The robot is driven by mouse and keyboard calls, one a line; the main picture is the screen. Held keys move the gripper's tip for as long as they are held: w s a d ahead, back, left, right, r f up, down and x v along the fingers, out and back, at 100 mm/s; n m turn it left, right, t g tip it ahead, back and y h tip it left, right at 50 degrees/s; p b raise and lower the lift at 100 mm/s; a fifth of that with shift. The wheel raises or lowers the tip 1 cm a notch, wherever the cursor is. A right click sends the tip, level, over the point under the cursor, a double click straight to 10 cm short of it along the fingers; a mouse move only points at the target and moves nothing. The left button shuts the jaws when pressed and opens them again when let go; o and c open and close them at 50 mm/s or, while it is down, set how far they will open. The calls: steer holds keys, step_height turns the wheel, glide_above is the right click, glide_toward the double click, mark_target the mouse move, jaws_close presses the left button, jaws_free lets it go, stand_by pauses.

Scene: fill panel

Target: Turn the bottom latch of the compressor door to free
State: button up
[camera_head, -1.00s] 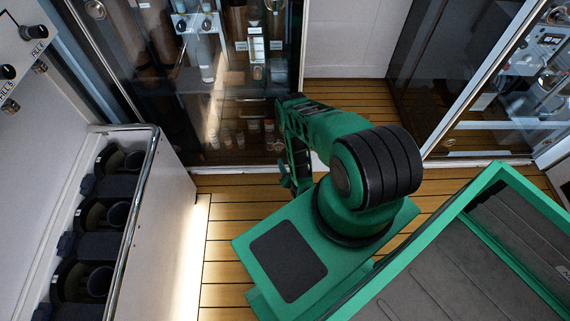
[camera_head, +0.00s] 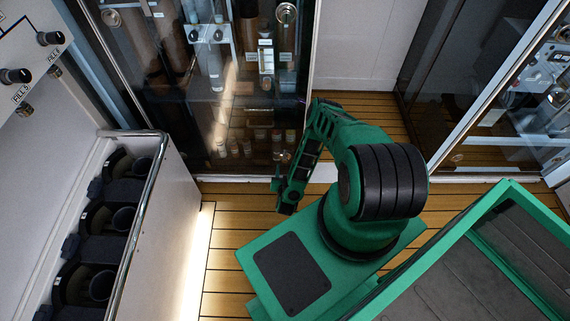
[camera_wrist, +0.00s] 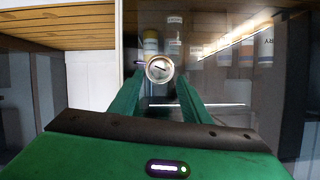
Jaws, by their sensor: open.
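The bottom latch (camera_wrist: 160,68) is a round silver disc with a dark slot across it, slightly slanted in the wrist view. It sits on the dark glass compressor door (camera_wrist: 215,85). My gripper (camera_wrist: 159,78) is open, with its two green fingers pointing at the door, one on each side of the latch in the picture. I cannot tell whether the fingers touch the latch or stop short of it.
Another round latch (camera_head: 287,13) is higher on the door. Jars and bottles show behind the glass. A bin rack with a metal rail (camera_head: 143,200) stands at the left, and a second glass cabinet (camera_head: 455,80) at the right. Wooden floor (camera_head: 225,235) lies between.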

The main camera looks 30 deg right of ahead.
mark_target(285, 161)
steer(key=x, duration=0.6)
steer(key=shift+w+d+f, duration=0.15)
steer(key=shift+w+d, duration=0.05)
steer(key=shift+w, duration=0.05)
steer(key=shift+c, duration=0.6)
steer(key=c, duration=0.9)
steer(key=shift+d, duration=0.2)
steer(key=shift+s+a, duration=0.1)
